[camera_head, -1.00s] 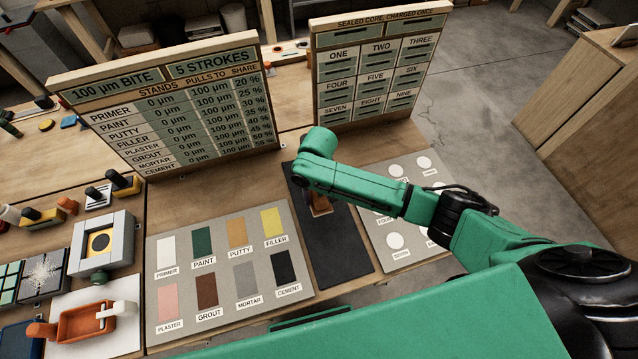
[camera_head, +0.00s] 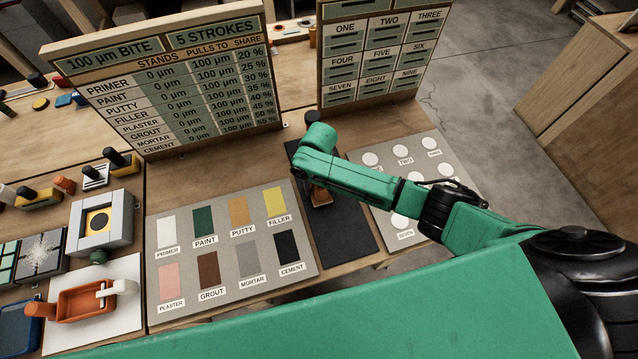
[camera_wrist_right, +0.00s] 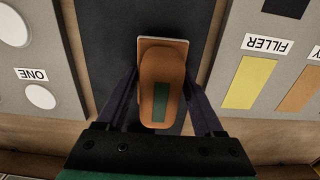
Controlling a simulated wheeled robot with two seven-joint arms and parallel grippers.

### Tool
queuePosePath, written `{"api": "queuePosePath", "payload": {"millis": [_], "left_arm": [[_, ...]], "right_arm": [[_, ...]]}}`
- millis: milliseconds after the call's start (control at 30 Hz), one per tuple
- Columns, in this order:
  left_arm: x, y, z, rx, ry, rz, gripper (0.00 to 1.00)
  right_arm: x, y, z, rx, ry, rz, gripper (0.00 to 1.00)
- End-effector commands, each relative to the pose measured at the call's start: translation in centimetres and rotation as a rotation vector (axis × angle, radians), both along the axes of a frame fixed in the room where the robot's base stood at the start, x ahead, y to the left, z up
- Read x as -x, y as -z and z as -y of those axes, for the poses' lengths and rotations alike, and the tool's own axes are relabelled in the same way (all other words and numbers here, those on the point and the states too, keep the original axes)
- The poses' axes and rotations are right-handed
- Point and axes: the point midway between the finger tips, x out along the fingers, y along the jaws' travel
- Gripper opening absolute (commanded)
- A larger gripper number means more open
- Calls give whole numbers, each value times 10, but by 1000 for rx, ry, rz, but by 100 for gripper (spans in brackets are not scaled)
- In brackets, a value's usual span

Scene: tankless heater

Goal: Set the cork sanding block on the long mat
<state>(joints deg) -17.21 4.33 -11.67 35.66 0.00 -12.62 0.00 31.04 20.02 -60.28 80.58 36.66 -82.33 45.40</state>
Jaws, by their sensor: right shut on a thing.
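The cork sanding block (camera_wrist_right: 157,80) is orange-brown with a green strip on top and a pale base edge. In the right wrist view it sits between the two fingers of my right gripper (camera_wrist_right: 160,108), which is shut on it. In the head view a bit of the block (camera_head: 320,197) shows beneath my green right wrist, which hides most of the gripper. The long mat (camera_head: 343,233) is dark and narrow, and the block is over its far part. I cannot tell whether the block touches it. The mat also fills the middle of the wrist view (camera_wrist_right: 110,40). My left gripper is not in view.
A grey board of colour swatches (camera_head: 228,283) lies left of the mat. A grey board with white discs (camera_head: 440,150) lies right of it. Two upright charts (camera_head: 165,85) (camera_head: 380,60) stand behind. An orange tray (camera_head: 85,302) is at the left.

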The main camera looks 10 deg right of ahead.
Motion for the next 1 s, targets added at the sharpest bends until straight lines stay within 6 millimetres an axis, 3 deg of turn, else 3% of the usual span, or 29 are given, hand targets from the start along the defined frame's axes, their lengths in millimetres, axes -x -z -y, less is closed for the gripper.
{"api": "queuePosePath", "payload": {"millis": [967,1000], "left_arm": [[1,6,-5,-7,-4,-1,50],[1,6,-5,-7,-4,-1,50]], "right_arm": [[0,10,0,0,0,0,0],[0,9,0,0,0,0,81]]}}
